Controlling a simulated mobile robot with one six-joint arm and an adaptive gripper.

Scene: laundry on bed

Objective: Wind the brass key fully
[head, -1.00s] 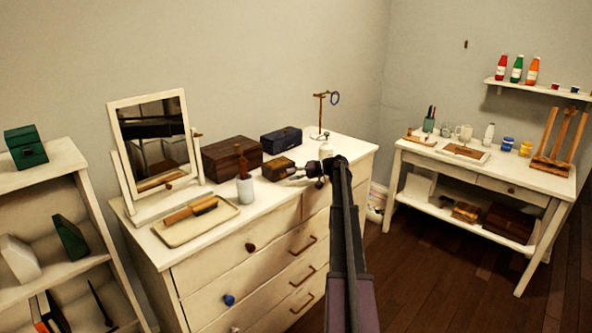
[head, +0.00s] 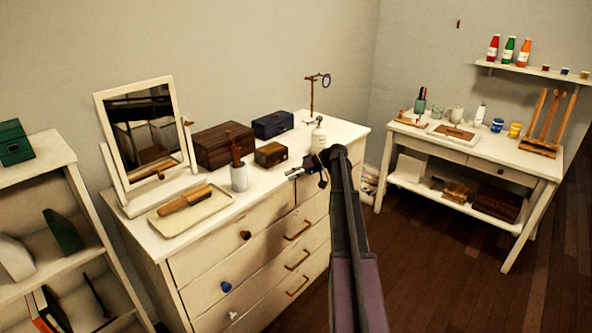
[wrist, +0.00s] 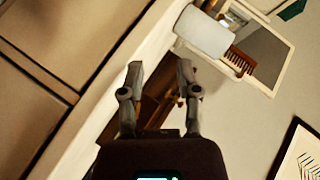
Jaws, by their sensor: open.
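A small brown wooden box (head: 270,154) sits on the white dresser top, left of my gripper in the head view. I cannot make out a brass key on it; it is too small or hidden. My gripper (head: 292,174) is over the dresser's front edge, just right of and nearer than the box, apart from it. In the wrist view my gripper (wrist: 160,76) is open, its two fingers apart with nothing held. Dark brown wood shows behind and between the fingers, but I cannot tell which box it is.
On the dresser (head: 262,195) stand a white cup (head: 239,178) with a brush, a tray (head: 165,228), a mirror (head: 145,125), a larger wooden box (head: 224,147), a blue box (head: 272,124), a white bottle (head: 318,136) and a brass stand (head: 311,97).

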